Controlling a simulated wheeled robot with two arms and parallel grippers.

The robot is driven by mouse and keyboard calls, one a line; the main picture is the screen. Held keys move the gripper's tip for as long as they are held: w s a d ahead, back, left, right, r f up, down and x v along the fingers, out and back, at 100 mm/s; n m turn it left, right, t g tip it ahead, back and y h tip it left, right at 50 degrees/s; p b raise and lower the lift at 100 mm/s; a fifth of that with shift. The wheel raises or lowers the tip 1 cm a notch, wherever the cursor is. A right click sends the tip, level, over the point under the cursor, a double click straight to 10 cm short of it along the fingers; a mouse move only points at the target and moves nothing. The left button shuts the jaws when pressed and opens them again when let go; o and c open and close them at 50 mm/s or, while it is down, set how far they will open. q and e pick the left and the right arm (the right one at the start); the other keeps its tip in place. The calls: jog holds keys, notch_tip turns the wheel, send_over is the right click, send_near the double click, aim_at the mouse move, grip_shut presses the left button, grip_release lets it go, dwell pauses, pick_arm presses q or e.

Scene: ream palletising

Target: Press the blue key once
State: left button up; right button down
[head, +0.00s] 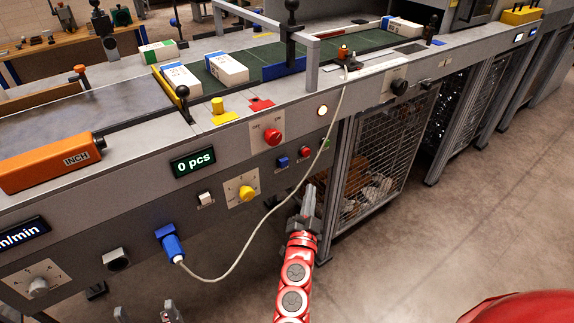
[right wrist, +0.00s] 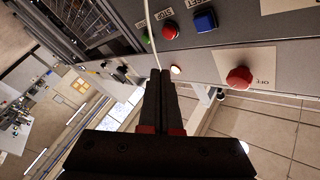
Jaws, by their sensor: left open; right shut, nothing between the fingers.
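The blue key (head: 282,161) is a small square button on the machine's front panel, left of a round red button (head: 303,152) and a green one (head: 325,143). In the right wrist view the blue key (right wrist: 205,20) is at the top, right of the red button (right wrist: 169,32). My right gripper (head: 309,190) is shut and empty, below and slightly right of the blue key, apart from it. Its closed fingers also show in the right wrist view (right wrist: 160,75). My left gripper (head: 146,313) is open at the bottom edge, mostly cut off.
A white cable (head: 262,222) runs from a blue plug (head: 170,243) up past the buttons. A red OFF knob (head: 273,136), a yellow knob (head: 246,193) and a "0 pcs" display (head: 193,162) are nearby. A mesh cage (head: 385,160) stands to the right; the floor is clear.

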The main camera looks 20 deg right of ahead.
aim_at(283, 162)
jog(key=shift+w, duration=0.15)
jog(key=w+a+b, duration=0.1)
jog(key=w+a, duration=0.2)
jog(key=w, duration=0.5)
jog(key=shift+w, duration=0.1)
dwell(2.0)
jog(key=shift+w+a, duration=0.1)
jog(key=shift+w, duration=0.2)
jog(key=shift+w+a, duration=0.2)
jog(key=shift+w, duration=0.2)
dwell(0.7)
jog(key=shift+s, duration=0.1)
jog(key=shift+s+d, duration=0.3)
jog(key=shift+s, duration=0.4)
